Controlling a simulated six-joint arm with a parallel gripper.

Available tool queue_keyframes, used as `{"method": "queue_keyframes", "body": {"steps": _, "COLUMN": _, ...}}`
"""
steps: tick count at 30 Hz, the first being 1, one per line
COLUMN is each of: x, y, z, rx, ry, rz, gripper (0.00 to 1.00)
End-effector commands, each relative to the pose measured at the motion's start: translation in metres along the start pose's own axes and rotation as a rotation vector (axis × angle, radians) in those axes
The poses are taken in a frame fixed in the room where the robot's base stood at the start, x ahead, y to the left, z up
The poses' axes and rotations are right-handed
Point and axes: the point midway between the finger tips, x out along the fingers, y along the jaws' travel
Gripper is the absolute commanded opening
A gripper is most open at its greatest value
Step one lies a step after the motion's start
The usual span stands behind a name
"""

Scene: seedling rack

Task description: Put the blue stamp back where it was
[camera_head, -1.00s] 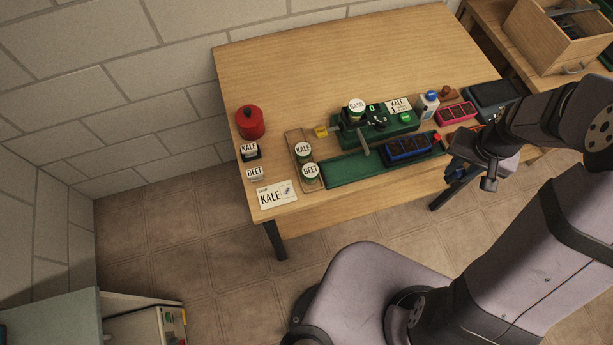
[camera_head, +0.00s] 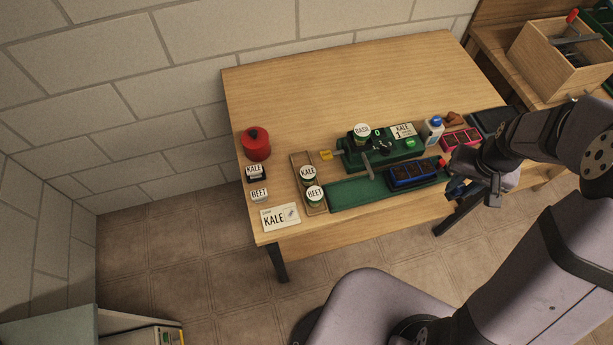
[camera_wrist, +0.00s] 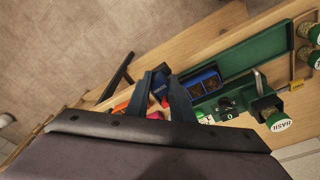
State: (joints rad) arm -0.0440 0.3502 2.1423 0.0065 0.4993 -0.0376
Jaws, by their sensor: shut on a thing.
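A blue piece (camera_wrist: 160,84), apparently the blue stamp, shows between the dark fingers of my gripper (camera_wrist: 161,86) in the wrist view. The fingers hide much of it. In the head view my gripper (camera_head: 457,186) is at the table's front right edge, just right of the blue seedling tray (camera_head: 412,177), and a bit of blue shows below it. Where the stamp stood before cannot be told from these frames.
A green machine (camera_head: 385,148) with a lever and a green track (camera_head: 345,193) fills the middle front. A white bottle (camera_head: 433,130), pink tray (camera_head: 462,139) and dark box (camera_head: 492,121) stand behind my gripper. The table's back is clear.

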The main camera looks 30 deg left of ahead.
Motion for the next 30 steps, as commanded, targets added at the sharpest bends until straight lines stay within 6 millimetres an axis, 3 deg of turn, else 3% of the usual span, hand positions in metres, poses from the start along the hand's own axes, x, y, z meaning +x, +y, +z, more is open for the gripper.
{"method": "queue_keyframes", "body": {"steps": 8, "x": -0.007, "y": -0.076, "z": -0.058, "rx": -0.282, "ry": 0.002, "rz": -0.039, "gripper": 0.07}}
{"method": "queue_keyframes", "body": {"steps": 12, "x": -0.016, "y": -0.132, "z": -0.082, "rx": -0.464, "ry": 0.001, "rz": -0.067, "gripper": 0.07}}
{"method": "queue_keyframes", "body": {"steps": 17, "x": -0.029, "y": -0.198, "z": -0.096, "rx": -0.664, "ry": 0.002, "rz": -0.1, "gripper": 0.07}}
{"method": "queue_keyframes", "body": {"steps": 20, "x": -0.036, "y": -0.232, "z": -0.098, "rx": -0.768, "ry": 0.002, "rz": -0.117, "gripper": 0.07}}
{"method": "queue_keyframes", "body": {"steps": 26, "x": -0.036, "y": -0.299, "z": -0.078, "rx": -0.904, "ry": 0.002, "rz": -0.139, "gripper": 0.07}}
{"method": "queue_keyframes", "body": {"steps": 30, "x": -0.025, "y": -0.341, "z": -0.047, "rx": -0.952, "ry": 0.001, "rz": -0.146, "gripper": 0.07}}
